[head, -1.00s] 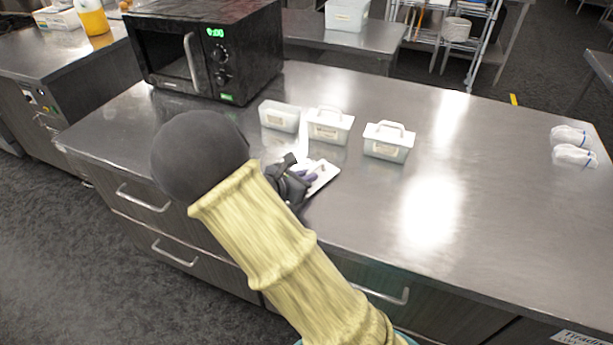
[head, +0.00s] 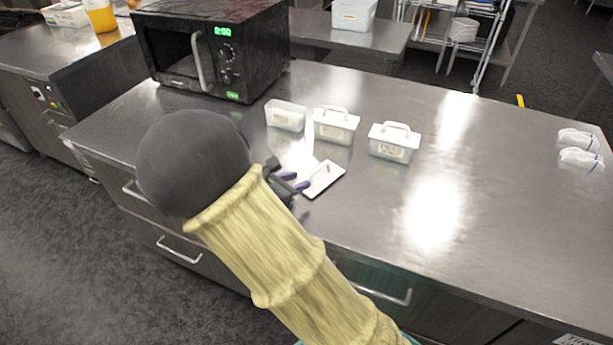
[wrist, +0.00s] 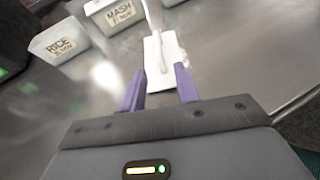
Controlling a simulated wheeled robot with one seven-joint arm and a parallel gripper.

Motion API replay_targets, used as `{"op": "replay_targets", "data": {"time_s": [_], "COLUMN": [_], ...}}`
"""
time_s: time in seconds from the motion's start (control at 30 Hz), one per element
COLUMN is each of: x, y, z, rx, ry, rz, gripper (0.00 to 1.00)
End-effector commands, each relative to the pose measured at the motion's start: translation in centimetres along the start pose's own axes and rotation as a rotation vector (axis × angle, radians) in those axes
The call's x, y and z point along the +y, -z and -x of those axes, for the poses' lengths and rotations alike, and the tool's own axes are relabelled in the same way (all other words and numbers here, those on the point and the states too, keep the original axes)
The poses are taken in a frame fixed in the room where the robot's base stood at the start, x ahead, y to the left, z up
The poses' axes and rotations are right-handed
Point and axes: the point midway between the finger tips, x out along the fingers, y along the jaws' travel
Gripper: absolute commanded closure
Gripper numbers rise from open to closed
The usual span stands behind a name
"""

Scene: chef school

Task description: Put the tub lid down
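The white tub lid (head: 322,180), with a raised bar handle, lies flat on the steel counter in front of the tubs. My gripper (head: 294,182) is at the lid's left side in the head view, partly hidden by my arm.
Two lidded tubs, the middle one (head: 335,127) labelled MASH and the right one (head: 394,143), stand behind the lid. A black microwave (head: 215,50) is at the back left. Two white bundles (head: 580,158) lie far right. The counter's right half is mostly clear.

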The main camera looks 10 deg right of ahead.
Motion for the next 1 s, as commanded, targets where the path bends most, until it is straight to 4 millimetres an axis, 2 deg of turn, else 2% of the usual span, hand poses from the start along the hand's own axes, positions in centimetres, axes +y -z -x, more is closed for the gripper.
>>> {"op": "replay_targets", "data": {"time_s": [0.1,0.3,1.0], "x": [0.1,0.0,0.0], "y": [0.0,0.0,0.0], "z": [2.5,5.0,5.3], "rx": [0.001,0.001,0.000], "ry": [-0.005,-0.002,0.000], "rz": [0.001,0.001,0.001], "gripper": [0.68,0.68,0.68]}}
